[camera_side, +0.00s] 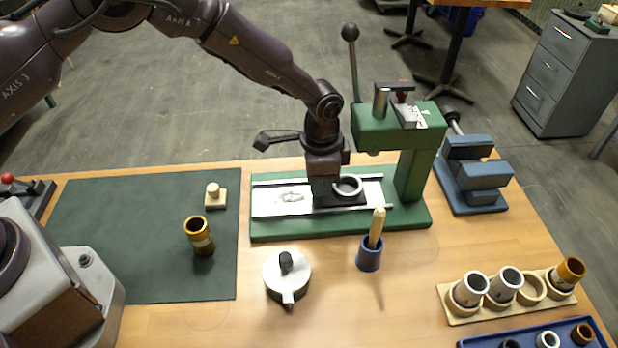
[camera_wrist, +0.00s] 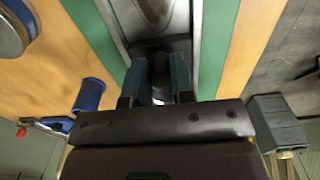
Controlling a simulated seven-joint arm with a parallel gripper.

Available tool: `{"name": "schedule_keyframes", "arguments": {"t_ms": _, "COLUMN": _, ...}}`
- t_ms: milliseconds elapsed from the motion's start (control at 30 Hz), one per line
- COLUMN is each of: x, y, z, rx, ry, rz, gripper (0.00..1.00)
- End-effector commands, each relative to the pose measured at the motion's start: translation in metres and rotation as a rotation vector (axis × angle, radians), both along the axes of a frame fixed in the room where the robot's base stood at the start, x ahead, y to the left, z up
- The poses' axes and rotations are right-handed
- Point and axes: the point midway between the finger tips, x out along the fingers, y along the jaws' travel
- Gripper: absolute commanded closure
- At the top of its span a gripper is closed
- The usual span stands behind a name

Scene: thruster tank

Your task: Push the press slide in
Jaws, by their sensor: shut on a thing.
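The green arbor press (camera_side: 415,150) stands on a long green base (camera_side: 345,229) at the back middle of the table. Its press slide, a dark block with a pale ring (camera_side: 347,186) on it, sits between two metal rails, left of the press column. My gripper (camera_side: 322,198) points down at the slide's left part. In the wrist view my gripper (camera_wrist: 160,82) has its two teal fingers closed on a dark part of the slide (camera_wrist: 159,65), between the rails. The exact grip spot is partly hidden by the fingers.
A blue cup with a wooden handle (camera_side: 370,252) and a round white pot (camera_side: 287,280) stand before the base. A blue vise (camera_side: 472,180) is at right. A green mat (camera_side: 110,235) bears a brass cylinder (camera_side: 201,240).

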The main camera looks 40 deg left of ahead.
Motion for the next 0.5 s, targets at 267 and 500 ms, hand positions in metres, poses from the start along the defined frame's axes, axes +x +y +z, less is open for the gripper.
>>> {"name": "schedule_keyframes", "arguments": {"t_ms": 267, "x": 0.0006, "y": 0.0001, "z": 0.0008, "rx": -0.001, "ry": -0.003, "rz": 0.002, "gripper": 0.61}}
{"name": "schedule_keyframes", "arguments": {"t_ms": 500, "x": 0.0001, "y": 0.0002, "z": 0.0004, "rx": -0.001, "ry": -0.002, "rz": 0.001, "gripper": 0.52}}
